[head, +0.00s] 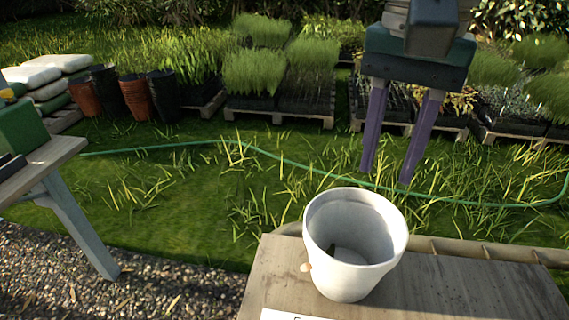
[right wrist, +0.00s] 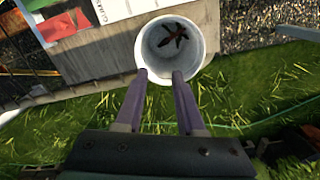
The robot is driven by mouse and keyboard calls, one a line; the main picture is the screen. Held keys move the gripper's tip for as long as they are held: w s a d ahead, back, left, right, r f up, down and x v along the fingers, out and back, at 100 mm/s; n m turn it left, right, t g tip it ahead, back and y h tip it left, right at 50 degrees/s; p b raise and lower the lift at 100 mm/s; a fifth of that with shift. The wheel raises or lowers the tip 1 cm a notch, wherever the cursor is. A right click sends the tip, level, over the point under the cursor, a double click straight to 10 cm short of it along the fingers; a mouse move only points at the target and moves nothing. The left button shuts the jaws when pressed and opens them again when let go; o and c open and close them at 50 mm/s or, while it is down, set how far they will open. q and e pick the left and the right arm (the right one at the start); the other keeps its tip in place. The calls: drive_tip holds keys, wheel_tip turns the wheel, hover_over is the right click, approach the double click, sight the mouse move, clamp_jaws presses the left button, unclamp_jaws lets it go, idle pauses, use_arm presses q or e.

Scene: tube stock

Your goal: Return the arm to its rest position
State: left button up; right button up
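My right gripper (head: 387,178) hangs in the air at the upper right of the head view, fingers pointing down, above and behind the white bucket. Its two purple fingers are apart with nothing between them. In the right wrist view the fingertips (right wrist: 160,75) overlap the near rim of the bucket in the picture. The white bucket (head: 345,285) stands upright on a wooden table (head: 440,285). My left gripper is not in view.
A second table (head: 50,155) with a green object (head: 20,130) stands at the left. A green hose (head: 290,162) crosses the grass. Plant trays on pallets (head: 280,100), pots (head: 137,95) and stacked bags (head: 45,75) stand behind. Papers (right wrist: 85,10) lie on the bucket's table.

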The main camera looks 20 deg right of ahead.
drive_tip(key=shift+r, duration=1.9)
drive_tip(key=s+a+n+t+y+p, duration=0.3)
drive_tip(key=s+a+n+p, duration=0.65)
drive_tip(key=a+p, duration=0.2)
drive_tip(key=s+d+r+n+h+p, duration=0.2)
drive_tip(key=s+d+r+p, duration=0.15)
drive_tip(key=s+d, duration=0.35)
wheel_tip(320, 180, up, 37)
drive_tip(key=d+p, duration=0.1)
drive_tip(key=p, duration=3.7)
drive_tip(key=shift+w+d+t+h, duration=0.15)
drive_tip(key=shift+w+t+h, duration=0.15)
drive_tip(key=shift+h, duration=0.1)
drive_tip(key=shift+n, duration=0.25)
